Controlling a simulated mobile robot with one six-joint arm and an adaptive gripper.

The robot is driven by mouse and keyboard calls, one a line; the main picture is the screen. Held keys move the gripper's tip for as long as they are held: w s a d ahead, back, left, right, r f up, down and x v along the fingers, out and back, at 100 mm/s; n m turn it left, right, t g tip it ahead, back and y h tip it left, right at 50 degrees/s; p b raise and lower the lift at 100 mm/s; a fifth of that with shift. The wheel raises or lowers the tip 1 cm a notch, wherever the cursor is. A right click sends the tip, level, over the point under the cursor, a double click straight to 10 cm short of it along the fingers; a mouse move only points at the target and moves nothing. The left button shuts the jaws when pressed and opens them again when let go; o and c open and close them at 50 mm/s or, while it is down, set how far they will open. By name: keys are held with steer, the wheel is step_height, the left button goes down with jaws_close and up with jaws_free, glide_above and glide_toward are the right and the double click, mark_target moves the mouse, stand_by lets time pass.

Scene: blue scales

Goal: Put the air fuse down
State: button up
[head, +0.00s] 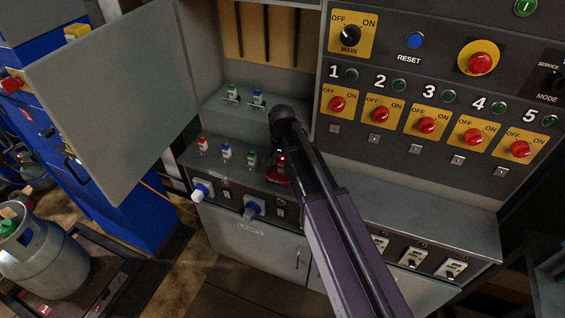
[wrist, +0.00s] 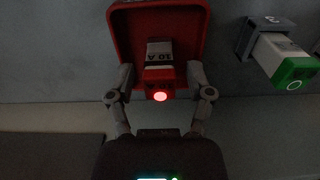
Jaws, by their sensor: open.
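A fuse with a red end and a white and dark band marked 10 A (wrist: 160,62) sits at a red holder (wrist: 122,30) in the wrist view. My gripper (wrist: 160,88) is open, with one finger on each side of the fuse's red end. I cannot tell whether either finger touches it. In the head view the red holder (head: 276,176) shows at the right end of the fuse row on the grey ledge, partly hidden behind my arm. No readable label names the air fuse.
A green-ended fuse (wrist: 290,70) stands close by on the right in the wrist view. Red (head: 202,144), blue (head: 226,151) and green (head: 251,158) fuses line the ledge. Two more fuses stand on the shelf behind. An open cabinet door (head: 115,85) is at the left.

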mark_target(283, 160)
step_height(283, 160, up, 11)
steer(key=p, duration=1)
steer(key=shift+r+p, duration=0.15)
steer(key=shift+p, duration=0.25)
steer(key=shift+s+d, duration=0.1)
steer(key=shift+d, duration=0.05)
steer(key=s+d+n, duration=0.2)
steer(key=s+d, duration=0.4)
steer(key=d, duration=0.3)
steer(key=s+d+n, duration=0.2)
steer(key=s+d, duration=0.5)
steer(key=d, duration=0.3)
steer(key=shift+s, duration=0.2)
